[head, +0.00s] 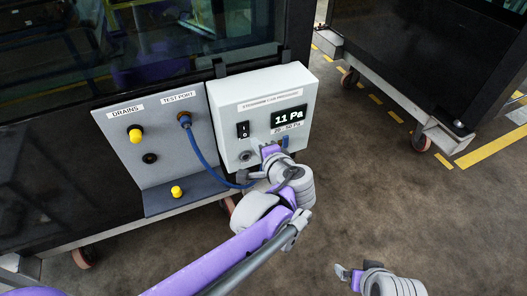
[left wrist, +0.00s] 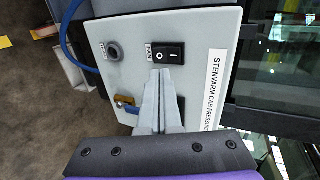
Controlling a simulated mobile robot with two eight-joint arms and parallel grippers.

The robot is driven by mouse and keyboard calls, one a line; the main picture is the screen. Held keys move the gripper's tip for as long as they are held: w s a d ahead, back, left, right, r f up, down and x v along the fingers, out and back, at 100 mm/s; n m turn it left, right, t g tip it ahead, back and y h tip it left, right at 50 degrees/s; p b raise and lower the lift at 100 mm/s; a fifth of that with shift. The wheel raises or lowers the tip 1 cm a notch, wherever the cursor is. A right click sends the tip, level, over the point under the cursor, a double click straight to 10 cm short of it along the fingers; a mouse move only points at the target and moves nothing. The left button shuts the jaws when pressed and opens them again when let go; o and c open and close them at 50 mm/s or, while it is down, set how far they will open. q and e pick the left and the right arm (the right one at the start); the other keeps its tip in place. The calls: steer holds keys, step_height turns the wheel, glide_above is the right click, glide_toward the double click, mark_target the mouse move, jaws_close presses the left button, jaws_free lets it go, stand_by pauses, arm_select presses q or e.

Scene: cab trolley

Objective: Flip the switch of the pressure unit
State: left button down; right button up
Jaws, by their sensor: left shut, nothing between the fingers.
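The pressure unit (head: 262,112) is a pale grey box hung on the dark cab wall. Its display (head: 289,116) reads 11 Pa, above a small label with a Pa range. Its black rocker switch (head: 242,129), marked I above O, is left of the display. My left gripper (head: 268,150) is in front of the unit's lower part, below and right of the switch in the head view. In the left wrist view its shut, empty fingers (left wrist: 160,73) end close to the switch (left wrist: 167,54); contact cannot be told. My right gripper (head: 346,274) is low in view, away from the unit.
A grey panel (head: 163,160) left of the unit carries yellow caps and a test port (head: 185,120). A blue hose (head: 205,162) runs from the port past the unit's underside. Another dark trolley (head: 430,70) stands at right. The floor between is clear.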

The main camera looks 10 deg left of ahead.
mark_target(246, 135)
arm_select(q)
steer(key=x, duration=0.5)
steer(key=shift+w+a+f, duration=0.15)
steer(key=shift+w+a, duration=0.05)
steer(key=shift+w, duration=0.05)
steer(key=shift+f, duration=0.1)
steer(key=shift+w+a+f+b, duration=0.1)
steer(key=shift+f+b, duration=0.1)
steer(key=shift+b, duration=0.2)
steer(key=shift+f+t+y+b, duration=0.25)
steer(key=shift+t+y+b, duration=0.35)
steer(key=shift+t+b, duration=0.2)
steer(key=shift+w+r, duration=0.1)
steer(key=shift+r, duration=0.15)
steer(key=shift+p, duration=0.3)
